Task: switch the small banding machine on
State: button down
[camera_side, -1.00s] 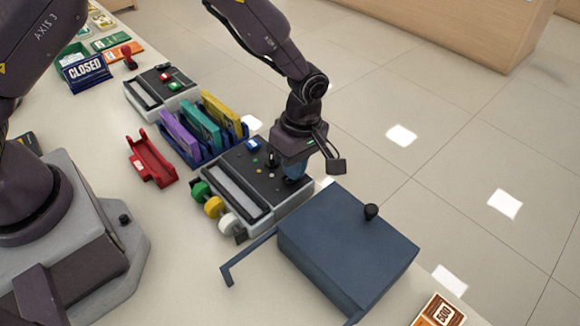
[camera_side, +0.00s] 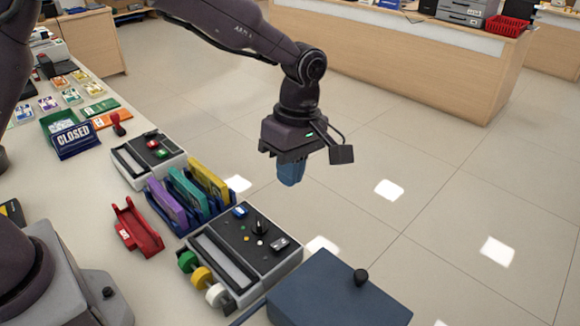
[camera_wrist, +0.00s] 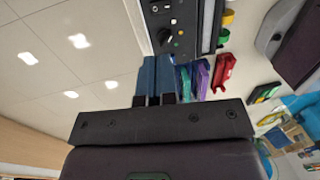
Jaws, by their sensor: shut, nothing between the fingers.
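Two banding machines stand on the counter. The nearer one (camera_side: 210,262) has green, yellow and white rolls at its front. Its dark panel carries a blue switch (camera_side: 240,211), a black knob (camera_side: 259,228), small coloured dots and a black-and-grey switch (camera_side: 280,244). The farther machine (camera_side: 128,166) looks smaller and has a red and a green button (camera_side: 156,149). My gripper (camera_side: 291,180) has blue fingers, shut and empty. It hangs in the air beyond the nearer machine, touching nothing. In the wrist view, the fingers (camera_wrist: 156,62) point toward the panel (camera_wrist: 165,15). Switch positions are unclear.
A blue rack (camera_side: 172,212) with purple, teal and yellow pieces stands between the machines. A red holder (camera_side: 138,230) lies left of it. A dark blue box (camera_side: 335,295) with a black knob is at the front. Open floor lies right of the counter.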

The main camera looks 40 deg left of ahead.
aim_at(274, 247)
jog(key=shift+r, duration=0.25)
jog(key=shift+s, duration=0.7)
jog(key=f, duration=0.4)
jog(key=s+f, duration=0.1)
jog(key=f, duration=0.4)
jog(key=s+f, duration=0.1)
jog(key=f, duration=0.3)
jog(key=shift+s+f, duration=0.1)
jog(key=shift+f, duration=0.3)
